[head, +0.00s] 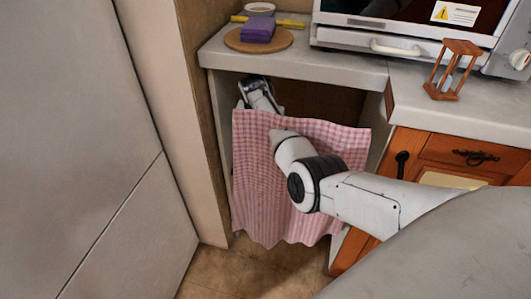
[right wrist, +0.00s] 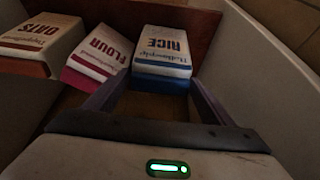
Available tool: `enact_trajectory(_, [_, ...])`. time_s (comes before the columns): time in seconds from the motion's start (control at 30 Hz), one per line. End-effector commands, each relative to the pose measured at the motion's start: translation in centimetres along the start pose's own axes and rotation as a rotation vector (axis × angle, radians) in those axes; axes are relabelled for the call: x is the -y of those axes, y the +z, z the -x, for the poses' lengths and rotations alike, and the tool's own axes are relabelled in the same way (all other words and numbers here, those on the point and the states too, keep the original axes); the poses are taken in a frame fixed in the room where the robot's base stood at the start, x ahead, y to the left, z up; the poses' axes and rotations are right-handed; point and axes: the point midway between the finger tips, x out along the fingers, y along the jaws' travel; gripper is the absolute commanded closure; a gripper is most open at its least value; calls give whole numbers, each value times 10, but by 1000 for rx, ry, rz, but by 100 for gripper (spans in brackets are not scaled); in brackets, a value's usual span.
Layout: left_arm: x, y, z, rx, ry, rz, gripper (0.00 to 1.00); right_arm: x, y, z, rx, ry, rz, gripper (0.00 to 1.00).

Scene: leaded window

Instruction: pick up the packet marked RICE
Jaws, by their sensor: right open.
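The packet marked RICE (right wrist: 163,45) shows in the right wrist view, white with blue lettering and a blue lower band. My right gripper (right wrist: 159,88) is open, with one finger on each side of the packet's near end. I cannot tell whether either finger touches it. In the head view my right arm reaches over a pink checked curtain (head: 265,190) into the space under the counter. The right fingers and the packets are hidden there. My left gripper is not in view.
In the right wrist view a tilted FLOUR packet (right wrist: 98,55) and an OATS packet (right wrist: 38,40) lie left of RICE. A pale wall (right wrist: 265,70) is close on the right. Above is the counter (head: 340,69) with a purple packet (head: 257,30) on a round board (head: 240,43).

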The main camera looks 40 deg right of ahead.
Motion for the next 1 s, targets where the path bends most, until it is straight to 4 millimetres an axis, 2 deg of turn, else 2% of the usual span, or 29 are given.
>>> enact_trajectory(0.03, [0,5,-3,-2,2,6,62,-1,4,-12,4,3,2,23])
enact_trajectory(0.1, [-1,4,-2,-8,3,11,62,-1,3,-18,4,3,1,23])
enact_trajectory(0.4, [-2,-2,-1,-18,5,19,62,-1,2,-20,3,1,0,23])
enact_trajectory(0.77, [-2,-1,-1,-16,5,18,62,-1,3,-19,3,1,1,83])
enact_trajectory(0.8, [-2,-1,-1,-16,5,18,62,0,1,-18,-1,-1,0,86])
enact_trajectory(1.0, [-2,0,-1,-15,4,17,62,0,1,-18,-1,-1,0,86])
